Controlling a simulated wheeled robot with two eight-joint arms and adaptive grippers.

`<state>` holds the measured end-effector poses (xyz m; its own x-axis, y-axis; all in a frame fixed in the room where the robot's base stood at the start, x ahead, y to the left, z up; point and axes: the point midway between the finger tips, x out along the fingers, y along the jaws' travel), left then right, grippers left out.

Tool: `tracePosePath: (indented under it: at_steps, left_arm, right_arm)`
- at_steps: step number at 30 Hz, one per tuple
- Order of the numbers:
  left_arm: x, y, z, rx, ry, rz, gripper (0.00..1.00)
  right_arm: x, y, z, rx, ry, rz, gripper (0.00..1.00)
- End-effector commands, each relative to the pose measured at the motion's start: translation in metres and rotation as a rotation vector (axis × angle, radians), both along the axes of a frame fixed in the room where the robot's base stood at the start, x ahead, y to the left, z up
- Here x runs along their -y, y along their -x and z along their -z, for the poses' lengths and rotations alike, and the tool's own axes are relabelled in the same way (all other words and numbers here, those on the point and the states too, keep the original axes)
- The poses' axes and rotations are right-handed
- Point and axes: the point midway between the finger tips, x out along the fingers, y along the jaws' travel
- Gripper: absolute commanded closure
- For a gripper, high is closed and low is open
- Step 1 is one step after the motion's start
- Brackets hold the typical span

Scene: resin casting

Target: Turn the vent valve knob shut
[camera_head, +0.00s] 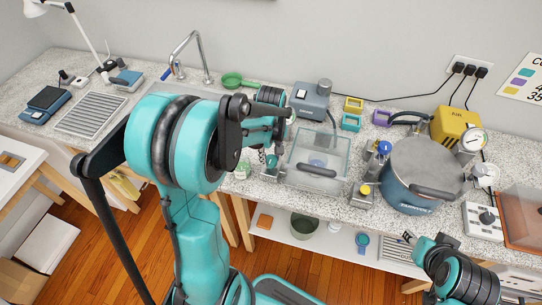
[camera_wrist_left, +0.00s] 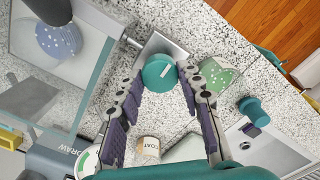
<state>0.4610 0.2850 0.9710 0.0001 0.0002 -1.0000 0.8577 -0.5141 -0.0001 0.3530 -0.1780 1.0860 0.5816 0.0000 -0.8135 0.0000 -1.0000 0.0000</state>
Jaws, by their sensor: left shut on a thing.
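A round teal knob (camera_wrist_left: 158,73) with a white line on its face sits on a grey metal valve block (camera_wrist_left: 160,47) beside a clear-walled chamber. My left gripper (camera_wrist_left: 161,78) has its fingertips on both sides of this knob and is shut on it. In the head view the knob (camera_head: 271,161) shows small at the chamber's left side, partly hidden by my left gripper (camera_head: 276,150). A blue knob (camera_head: 384,148) and a yellow knob (camera_head: 365,190) stand near the large pot. No labels tell me which is the vent valve. My right gripper (camera_head: 409,239) is low at the right, its jaws unclear.
The clear chamber (camera_head: 318,160) stands right of the held knob, and the lidded pot (camera_head: 425,175) farther right. A grey pump (camera_head: 311,100) stands behind. In the wrist view, a cup labelled "COAT" (camera_wrist_left: 148,148) and a green-stained item (camera_wrist_left: 218,76) lie close to the fingers.

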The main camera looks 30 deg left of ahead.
Motion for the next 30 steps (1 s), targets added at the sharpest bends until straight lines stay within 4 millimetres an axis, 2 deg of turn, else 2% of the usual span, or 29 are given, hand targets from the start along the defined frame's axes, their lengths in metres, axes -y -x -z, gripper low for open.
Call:
tracePosePath:
  at_steps: [12, 13, 15, 25, 30]
  left_arm:
    - [0.000, 0.000, 0.000, 0.000, 0.000, -0.007, 0.93]
    - [0.000, 0.000, 0.000, 0.000, 0.000, -0.007, 0.56]
    - [0.000, 0.000, 0.000, 0.000, 0.000, -0.007, 0.43]
    - [0.000, 0.000, -0.003, 0.000, 0.000, -0.006, 0.43]
    - [0.000, 0.000, -0.025, 0.000, 0.000, -0.006, 0.43]
  right_arm:
    - [0.000, 0.000, 0.000, 0.000, 0.000, 0.000, 0.60]
    - [0.000, 0.000, 0.000, 0.000, 0.000, 0.000, 0.60]
    - [0.000, 0.000, 0.000, 0.000, 0.000, 0.000, 0.60]
    - [0.000, 0.000, 0.000, 0.000, 0.000, 0.000, 0.60]
    - [0.000, 0.000, 0.000, 0.000, 0.000, 0.000, 0.60]
